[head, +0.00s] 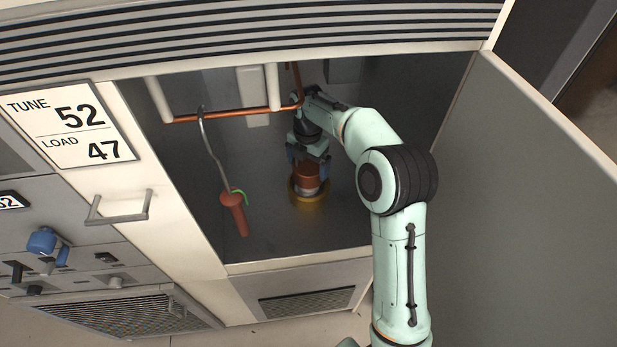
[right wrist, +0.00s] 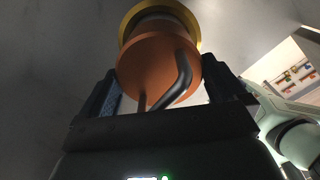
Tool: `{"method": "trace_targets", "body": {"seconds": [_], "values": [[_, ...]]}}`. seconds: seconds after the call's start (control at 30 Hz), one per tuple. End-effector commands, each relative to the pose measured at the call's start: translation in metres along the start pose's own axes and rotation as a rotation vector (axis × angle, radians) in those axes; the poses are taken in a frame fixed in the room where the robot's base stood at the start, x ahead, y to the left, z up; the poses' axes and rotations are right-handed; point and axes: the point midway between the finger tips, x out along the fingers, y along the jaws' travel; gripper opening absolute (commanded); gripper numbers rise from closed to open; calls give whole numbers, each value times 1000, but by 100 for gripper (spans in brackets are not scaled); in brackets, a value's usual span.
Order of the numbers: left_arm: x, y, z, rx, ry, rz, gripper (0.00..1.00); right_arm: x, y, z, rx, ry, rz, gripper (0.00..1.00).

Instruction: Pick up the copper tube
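The copper tube (head: 306,176) is an orange-brown cylinder standing in a yellow ring socket (head: 309,198) on the cabinet floor in the head view. In the right wrist view the copper tube (right wrist: 150,62) fills the upper middle, with a dark curved handle (right wrist: 180,72) on its near end. My right gripper (head: 308,153) is at the tube's upper end, and its spread fingers (right wrist: 163,90) stand on either side of the tube. It looks open; whether the fingers touch the tube is unclear. My left gripper is not in view.
A copper bar (head: 232,114) runs across the cabinet between white posts. A hooked rod with a red handle (head: 233,212) hangs from it, left of the tube. The open door (head: 520,200) bounds the right side. A control panel (head: 60,240) lies at left.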

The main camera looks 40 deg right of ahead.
Motion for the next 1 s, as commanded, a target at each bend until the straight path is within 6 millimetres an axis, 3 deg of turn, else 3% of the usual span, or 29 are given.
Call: {"method": "trace_targets", "body": {"seconds": [0.03, 0.2, 0.27, 0.57, 1.0], "values": [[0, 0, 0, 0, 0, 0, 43, 0, 0, 0, 0, 0, 0, 80], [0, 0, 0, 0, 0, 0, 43, 0, 0, 0, 0, 0, 0, 25], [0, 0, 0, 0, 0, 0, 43, -3, 1, 0, 0, -3, 7, 9], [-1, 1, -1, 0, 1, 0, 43, -8, 2, 0, 0, -3, 8, 9], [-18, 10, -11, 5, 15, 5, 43, -78, 2, 1, 0, -5, 11, 9]]}}
